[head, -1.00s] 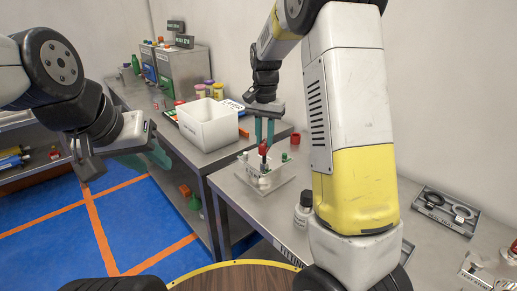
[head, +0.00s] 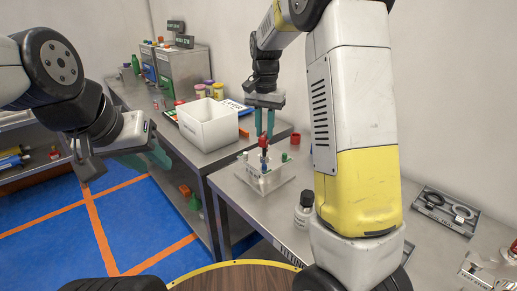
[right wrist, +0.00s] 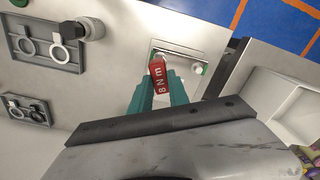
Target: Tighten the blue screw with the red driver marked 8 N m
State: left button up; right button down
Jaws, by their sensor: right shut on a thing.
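The red driver (right wrist: 159,80) shows an "8 N" marking in the right wrist view. My right gripper (head: 264,133) is shut on it, with teal fingers on either side of its handle. In the head view the red handle (head: 263,142) points down over a pale fixture block (head: 283,180) on the bench. A small blue part (head: 264,169), apparently the blue screw, shows just below the driver; whether the tip touches it I cannot tell. A green-topped part (head: 284,157) stands at the block's back corner. My left gripper (head: 158,157) hangs over the floor, its finger gap unclear.
A white bin (head: 208,125) stands behind the block on the left. A grey tray with rings (head: 446,211) is at far right.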

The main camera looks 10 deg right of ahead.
jog(key=shift+r, duration=2.6)
